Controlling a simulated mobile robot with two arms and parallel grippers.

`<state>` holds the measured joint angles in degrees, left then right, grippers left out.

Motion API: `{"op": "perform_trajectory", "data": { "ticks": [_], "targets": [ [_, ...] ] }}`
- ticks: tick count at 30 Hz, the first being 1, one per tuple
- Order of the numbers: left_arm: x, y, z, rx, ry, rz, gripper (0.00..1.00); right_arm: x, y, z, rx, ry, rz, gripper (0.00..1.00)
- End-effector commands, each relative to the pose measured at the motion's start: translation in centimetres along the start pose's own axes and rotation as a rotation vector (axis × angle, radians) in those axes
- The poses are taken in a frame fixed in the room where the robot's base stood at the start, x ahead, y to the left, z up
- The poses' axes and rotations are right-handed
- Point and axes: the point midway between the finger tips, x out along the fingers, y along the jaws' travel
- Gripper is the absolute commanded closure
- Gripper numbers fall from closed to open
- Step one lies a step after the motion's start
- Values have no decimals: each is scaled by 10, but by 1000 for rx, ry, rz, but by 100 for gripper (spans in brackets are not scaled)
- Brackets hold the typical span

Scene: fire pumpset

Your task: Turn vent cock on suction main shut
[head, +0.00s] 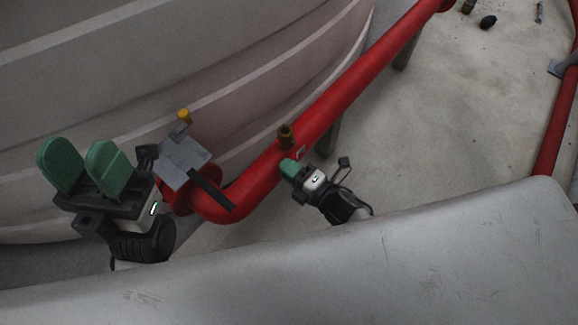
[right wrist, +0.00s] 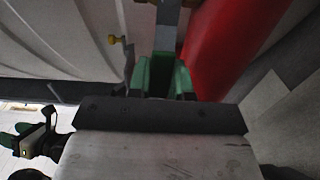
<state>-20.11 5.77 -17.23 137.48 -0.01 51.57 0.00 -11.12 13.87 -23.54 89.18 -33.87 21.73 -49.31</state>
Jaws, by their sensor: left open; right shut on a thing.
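The vent cock (head: 286,133) is a small brass fitting standing on top of the red suction main (head: 330,98) in the head view. My right gripper (head: 289,168) is at the near side of the pipe, just below the brass body, and is shut on the cock's handle. The held part is mostly hidden by the fingers. In the right wrist view, the green fingers (right wrist: 163,76) have a narrow grey strip (right wrist: 166,40) between them, with the red pipe close on the right. My left gripper (head: 82,168) is open and empty, left of the pipe's end.
A grey plate (head: 185,160) with a dark lever sits at the pipe's bend, near a yellow-capped fitting (head: 184,116). The pale ribbed tank wall (head: 200,60) rises behind. A pale rounded surface (head: 400,260) fills the foreground.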

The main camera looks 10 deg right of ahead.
Motion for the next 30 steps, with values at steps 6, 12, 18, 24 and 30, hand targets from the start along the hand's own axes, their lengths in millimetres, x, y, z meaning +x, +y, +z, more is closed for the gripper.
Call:
{"op": "perform_trajectory", "data": {
  "ticks": [6,12,18,24,30],
  "targets": [
    [-1,0,0,0,0,0,54,1,1,3,-31,-3,4,100],
    [-1,0,0,1,0,0,54,1,1,4,-35,-4,4,100],
    [-1,0,0,1,1,0,54,1,1,4,-36,-4,4,72],
    [-1,0,0,1,1,0,54,0,0,2,-30,-3,2,54],
    [0,0,0,1,1,0,54,0,0,1,-27,-2,1,54]
  ]
}}
